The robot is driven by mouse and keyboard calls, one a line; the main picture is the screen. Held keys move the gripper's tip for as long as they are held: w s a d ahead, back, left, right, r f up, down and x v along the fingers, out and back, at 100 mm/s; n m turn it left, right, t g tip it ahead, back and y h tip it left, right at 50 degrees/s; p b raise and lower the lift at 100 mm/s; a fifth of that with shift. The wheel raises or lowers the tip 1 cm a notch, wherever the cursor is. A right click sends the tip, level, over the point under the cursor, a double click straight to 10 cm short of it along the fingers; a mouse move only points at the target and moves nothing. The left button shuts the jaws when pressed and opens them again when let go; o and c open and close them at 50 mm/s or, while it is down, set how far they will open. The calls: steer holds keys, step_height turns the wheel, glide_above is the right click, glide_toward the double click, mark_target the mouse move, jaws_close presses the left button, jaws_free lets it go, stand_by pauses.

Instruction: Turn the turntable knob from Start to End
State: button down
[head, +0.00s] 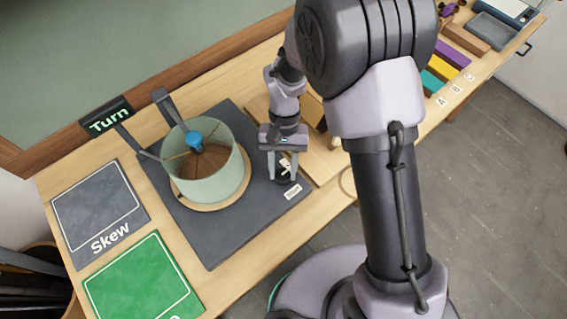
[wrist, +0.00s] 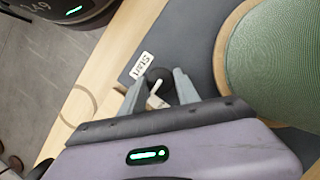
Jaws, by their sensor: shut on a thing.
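The turntable knob (wrist: 158,76) is small, round and dark with a white pointer; it sits at the edge of the dark mat beside a white label reading "Start" (wrist: 143,66). The label also shows in the head view (head: 293,191). My gripper (wrist: 160,92) is over the knob, one finger on each side, shut on it. In the head view my gripper (head: 282,172) points down at the knob, which the fingers partly hide. The round wooden turntable (head: 205,204) stands left of my gripper and carries a pale green lampshade (head: 228,178). No End label is readable.
Two grey posts with arms (head: 164,102) stand behind the shade, with a blue cap (head: 195,142) inside it. A "Turn" sign (head: 107,120), a grey "Skew" pad (head: 98,208) and a green pad (head: 143,280) lie left. Wooden blocks (head: 258,112) are close behind my gripper.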

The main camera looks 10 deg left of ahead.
steer(key=n+h+p, duration=0.1)
steer(key=n, duration=0.1)
steer(key=n+p, duration=0.1)
steer(key=n, duration=0.2)
steer(key=shift+a+t+h, duration=0.1)
steer(key=shift+t+h, duration=0.2)
steer(key=shift+h, duration=0.1)
steer(key=shift+n+p, duration=0.3)
steer(key=shift+p, duration=0.05)
steer(key=c, duration=0.9)
jaws_free()
steer(key=p+v, duration=0.4)
steer(key=v, duration=1.3)
steer(key=shift+s+a+r, duration=0.2)
steer(key=shift+s+r, duration=0.05)
